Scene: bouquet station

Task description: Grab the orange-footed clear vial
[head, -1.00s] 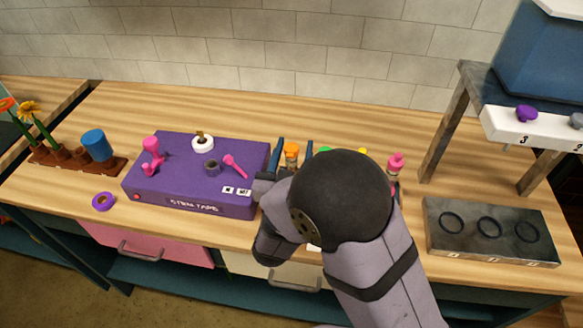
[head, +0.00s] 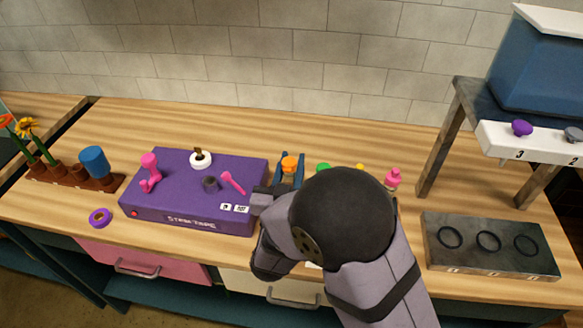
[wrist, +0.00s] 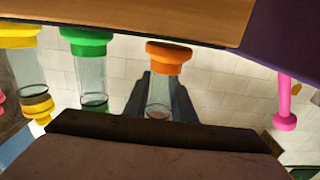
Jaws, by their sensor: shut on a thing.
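The orange-footed clear vial (wrist: 160,95) stands between the two dark fingers of my gripper (wrist: 162,100) in the wrist view, which looks upside down. Its orange foot (wrist: 168,57) is at the counter side, and its clear body is held between the fingers. In the head view, an orange part of it (head: 290,165) shows between the blue fingertips of my gripper (head: 291,172). My gripper is shut on the vial. My own arm hides most of the vial in the head view.
A green-footed vial (wrist: 88,70) and a yellow-footed vial (wrist: 25,70) stand beside it. A pink-topped item (head: 392,180) is farther right. The purple stem tape box (head: 190,190) is close on the left. A dark ring tray (head: 490,262) and raised shelf (head: 462,120) are at right.

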